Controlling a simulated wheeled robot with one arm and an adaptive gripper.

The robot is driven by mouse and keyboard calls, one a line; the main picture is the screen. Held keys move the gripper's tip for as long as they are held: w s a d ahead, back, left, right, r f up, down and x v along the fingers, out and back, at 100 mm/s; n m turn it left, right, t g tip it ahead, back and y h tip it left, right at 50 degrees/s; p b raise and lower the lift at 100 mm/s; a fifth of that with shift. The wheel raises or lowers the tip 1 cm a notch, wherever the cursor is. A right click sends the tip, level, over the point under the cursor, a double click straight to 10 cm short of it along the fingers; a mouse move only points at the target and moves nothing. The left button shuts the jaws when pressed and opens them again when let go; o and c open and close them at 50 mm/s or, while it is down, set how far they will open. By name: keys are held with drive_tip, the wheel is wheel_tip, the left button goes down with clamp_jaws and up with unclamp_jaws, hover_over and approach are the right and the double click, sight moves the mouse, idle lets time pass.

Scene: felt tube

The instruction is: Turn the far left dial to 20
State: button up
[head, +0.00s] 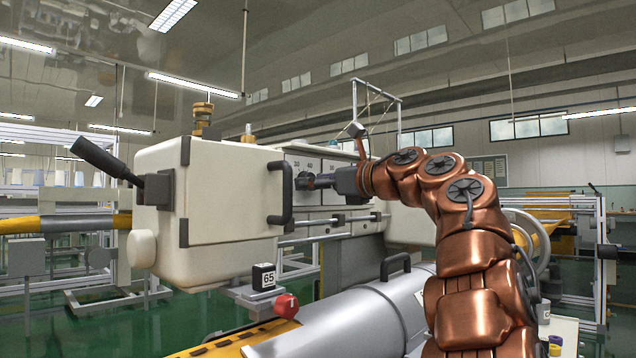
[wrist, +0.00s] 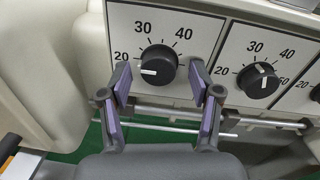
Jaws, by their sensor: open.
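The far left dial (wrist: 157,65) is a round black knob on a white scale plate (wrist: 190,30) marked 20, 30 and 40. Its white pointer mark faces left, slightly below level, close to the 20 side of the scale. My gripper (wrist: 161,82) is open, with one purple-padded finger on each side of this dial. A gap shows between each finger and the knob.
A second dial (wrist: 258,80) sits close to the right of my right finger, and a third is cut off at the edge. A metal rail (wrist: 165,112) runs below the dials. A cream housing with a black handle (head: 280,193) stands left of the panel.

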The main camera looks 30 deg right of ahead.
drive_tip(key=v, duration=1.2)
idle(0.4)
